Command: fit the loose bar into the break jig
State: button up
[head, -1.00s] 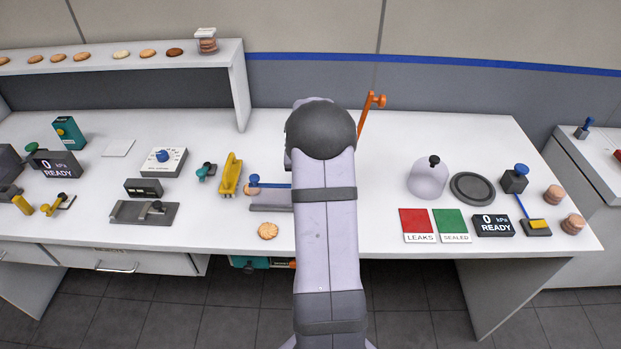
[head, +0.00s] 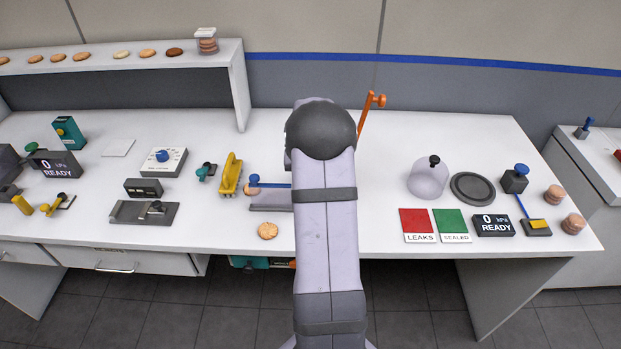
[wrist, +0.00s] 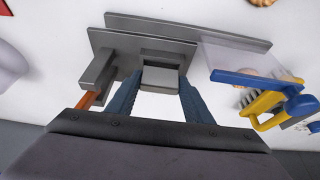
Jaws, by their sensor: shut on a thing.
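In the wrist view, my gripper (wrist: 160,82) is shut on a short grey block (wrist: 160,74), which I take to be the loose bar. One finger is on each side of it. The block is over or against a flat grey plate (wrist: 112,40) with a raised post (wrist: 97,74) and an orange lever (wrist: 87,100), apparently the break jig. I cannot tell whether the block is seated or just above the plate. In the head view, my arm hides the gripper and the block; the orange lever (head: 369,108) sticks out behind it.
A long grey strip (wrist: 225,36) lies beside the plate. A blue lever (wrist: 262,79), a clear sheet (wrist: 238,56) and a yellow tool (wrist: 266,106) are close on the right. A biscuit (head: 268,231) lies near the front edge. A dome (head: 427,180) stands right of my arm.

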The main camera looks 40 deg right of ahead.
jog(key=shift+f+b, duration=0.75)
jog(key=shift+f, duration=0.3)
jog(key=o, duration=1.3)
jog(key=shift+b+v, duration=1.25)
jog(key=shift+v, duration=2.45)
